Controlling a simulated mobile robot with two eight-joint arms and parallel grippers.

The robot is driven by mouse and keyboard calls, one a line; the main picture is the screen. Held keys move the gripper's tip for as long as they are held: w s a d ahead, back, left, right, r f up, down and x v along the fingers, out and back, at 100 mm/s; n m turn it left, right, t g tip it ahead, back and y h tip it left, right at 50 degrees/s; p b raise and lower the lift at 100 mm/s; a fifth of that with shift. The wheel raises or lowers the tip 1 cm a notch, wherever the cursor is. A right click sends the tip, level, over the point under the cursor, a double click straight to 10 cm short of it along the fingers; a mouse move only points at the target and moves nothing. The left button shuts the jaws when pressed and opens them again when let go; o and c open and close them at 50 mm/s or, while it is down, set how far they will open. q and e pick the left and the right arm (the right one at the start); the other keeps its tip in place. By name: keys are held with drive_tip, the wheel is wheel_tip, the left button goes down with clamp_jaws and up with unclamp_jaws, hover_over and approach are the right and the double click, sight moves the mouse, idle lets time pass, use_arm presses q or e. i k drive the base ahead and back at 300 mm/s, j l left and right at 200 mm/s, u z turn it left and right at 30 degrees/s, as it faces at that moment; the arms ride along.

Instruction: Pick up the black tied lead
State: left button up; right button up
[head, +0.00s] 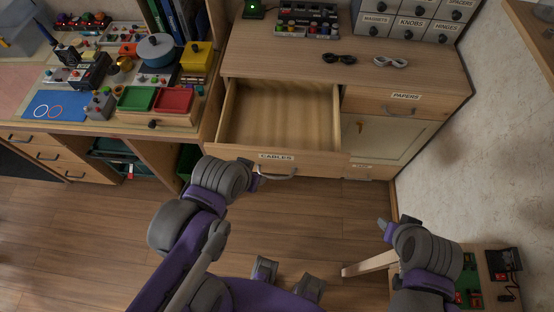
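The black tied lead (339,58) lies on the wooden cabinet top (270,58), to the left of a similar pale grey tied lead (390,62). The drawer labelled CABLES (313,152) is pulled open below, and its inside looks empty. My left gripper (257,176) is at the left end of this drawer's handle (278,175), well below and left of the black lead; whether it grips or touches the handle is unclear. My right gripper (384,226) is low on the right, over the floor and away from the leads. Its finger opening is not clear.
A small-parts drawer unit (408,20) and a device with several knobs (308,20) stand at the cabinet's back. The PAPERS drawer (393,103) is shut. A cluttered bench (110,125) is at left, a wall (470,130) at right. A low table (490,285) stands bottom right.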

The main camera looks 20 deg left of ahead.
sight(336, 57)
drive_tip(key=i+j+u, duration=0.25)
drive_tip(key=i, duration=0.2)
drive_tip(key=i+j+u, duration=0.1)
drive_tip(key=i+u, duration=0.15)
drive_tip(key=i, duration=0.2)
